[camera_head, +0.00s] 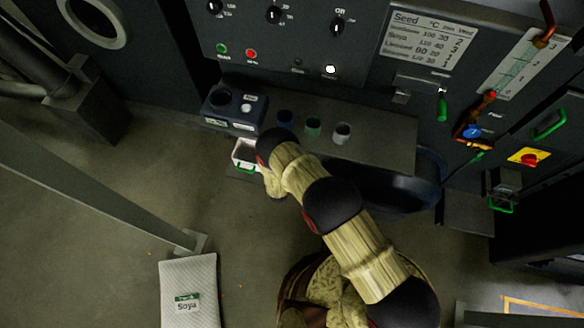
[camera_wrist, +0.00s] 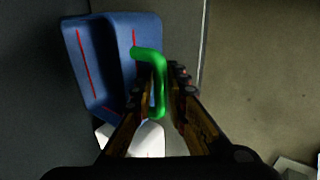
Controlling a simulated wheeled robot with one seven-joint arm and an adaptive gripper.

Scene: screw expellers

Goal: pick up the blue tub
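The blue tub (camera_wrist: 108,65) fills the upper left of the wrist view. It is open, looks divided in two, and has red lines inside. A green handle (camera_wrist: 158,85) stands at its right side. My gripper (camera_wrist: 165,72) has its fingertips on either side of this handle, very close to it. I cannot tell whether they press on it. In the head view I cannot make out the tub for certain; my arm covers part of the area by the machine.
A white tray (camera_head: 244,152) with a green handle sits below a blue-grey box (camera_head: 235,108). A Soya sack (camera_head: 188,285) lies on the floor.

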